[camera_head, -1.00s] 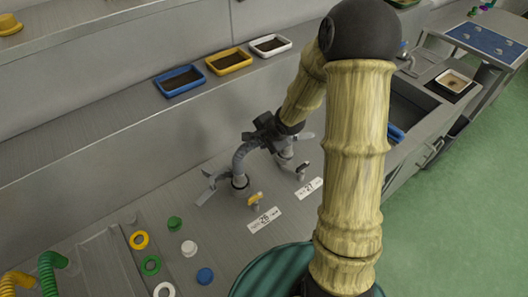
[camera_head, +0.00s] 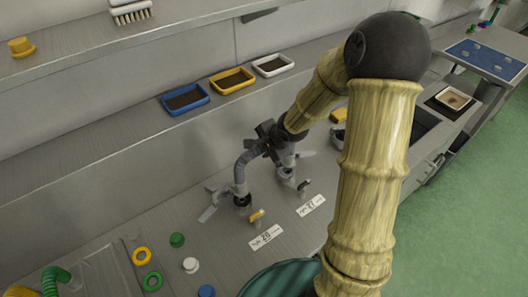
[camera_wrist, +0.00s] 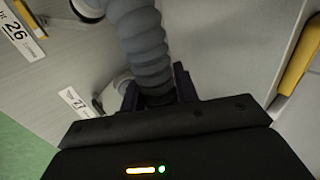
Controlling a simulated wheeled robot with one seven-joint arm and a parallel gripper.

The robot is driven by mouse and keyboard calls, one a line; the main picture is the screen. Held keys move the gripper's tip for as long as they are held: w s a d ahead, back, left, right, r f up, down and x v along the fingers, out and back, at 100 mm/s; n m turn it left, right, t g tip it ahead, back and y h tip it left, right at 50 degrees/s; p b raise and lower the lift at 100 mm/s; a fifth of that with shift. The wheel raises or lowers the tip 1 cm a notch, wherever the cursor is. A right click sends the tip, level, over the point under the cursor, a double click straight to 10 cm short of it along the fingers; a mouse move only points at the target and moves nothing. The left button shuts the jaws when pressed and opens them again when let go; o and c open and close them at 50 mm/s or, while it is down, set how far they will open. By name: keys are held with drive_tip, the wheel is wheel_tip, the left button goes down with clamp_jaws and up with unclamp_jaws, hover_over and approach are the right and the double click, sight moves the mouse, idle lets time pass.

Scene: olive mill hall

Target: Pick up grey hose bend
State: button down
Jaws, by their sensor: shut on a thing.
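The grey hose bend (camera_head: 240,168) is a ribbed arch over the two metal ports marked 26 (camera_head: 266,237) and 27 (camera_head: 311,205). My gripper (camera_head: 268,138) is shut on the bend near its top, at the port 27 side. In the wrist view the ribbed grey hose (camera_wrist: 145,45) runs up from between the dark jaws (camera_wrist: 158,92). The bend's ends are at or just above the ports; I cannot tell whether they are clear of them. My gripper and arm hide part of the bend's right leg.
Blue (camera_head: 185,99), yellow (camera_head: 232,81) and white (camera_head: 272,66) trays stand on the ledge behind. A green hose (camera_head: 54,277) is at the left edge. Green floor is free at right.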

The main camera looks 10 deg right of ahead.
wheel_tip(320, 180, up, 6)
drive_tip(key=shift+f+p, duration=0.2)
drive_tip(key=shift+p, duration=0.75)
drive_tip(key=shift+w, duration=0.1)
